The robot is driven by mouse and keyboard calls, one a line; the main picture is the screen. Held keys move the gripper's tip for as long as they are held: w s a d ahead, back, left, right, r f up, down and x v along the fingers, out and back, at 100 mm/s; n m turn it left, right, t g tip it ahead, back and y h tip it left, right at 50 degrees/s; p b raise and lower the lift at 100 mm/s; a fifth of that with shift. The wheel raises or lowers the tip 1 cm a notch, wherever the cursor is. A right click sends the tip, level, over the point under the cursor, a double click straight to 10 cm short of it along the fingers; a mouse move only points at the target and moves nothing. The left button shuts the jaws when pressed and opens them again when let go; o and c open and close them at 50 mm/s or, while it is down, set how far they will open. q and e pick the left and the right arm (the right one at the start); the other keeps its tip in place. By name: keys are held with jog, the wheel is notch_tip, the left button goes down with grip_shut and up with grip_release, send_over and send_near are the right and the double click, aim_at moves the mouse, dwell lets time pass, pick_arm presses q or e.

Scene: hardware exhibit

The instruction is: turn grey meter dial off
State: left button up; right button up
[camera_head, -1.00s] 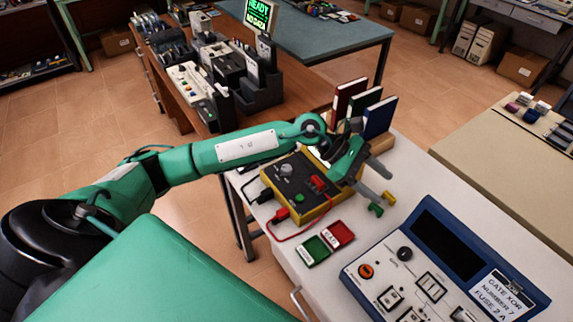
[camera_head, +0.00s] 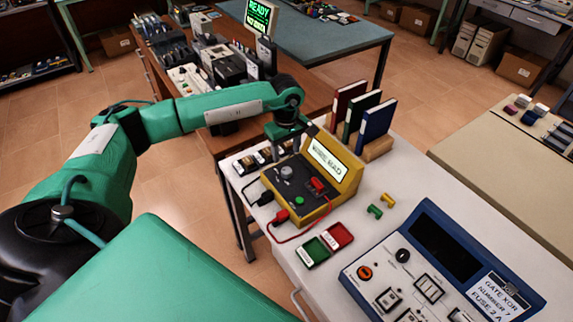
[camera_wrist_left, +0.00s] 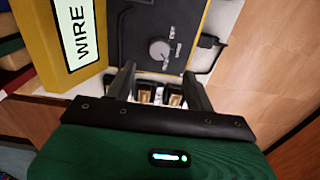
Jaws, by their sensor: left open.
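The yellow meter (camera_head: 318,190) stands on the white table with a dark front panel and a lit sign that reads WIRE. Its round grey dial (camera_head: 287,172) is on that panel and also shows in the left wrist view (camera_wrist_left: 159,50), with a white pointer mark. My left gripper (camera_head: 284,148) is behind the meter's far left side in the head view. In the left wrist view my left gripper (camera_wrist_left: 160,82) is open and empty; the dial lies beyond the gap between its fingers, apart from both. My right gripper is not in view.
A blue-framed panel (camera_head: 440,270) and red and green cases (camera_head: 338,235) are to the front.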

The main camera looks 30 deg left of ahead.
aim_at(287, 170)
pick_arm(q)
notch_tip(287, 170, down, 8)
jog(key=shift+r+p, duration=0.1)
jog(key=shift+p, duration=0.7)
jog(key=shift+c, duration=0.4)
jog(key=c, duration=0.9)
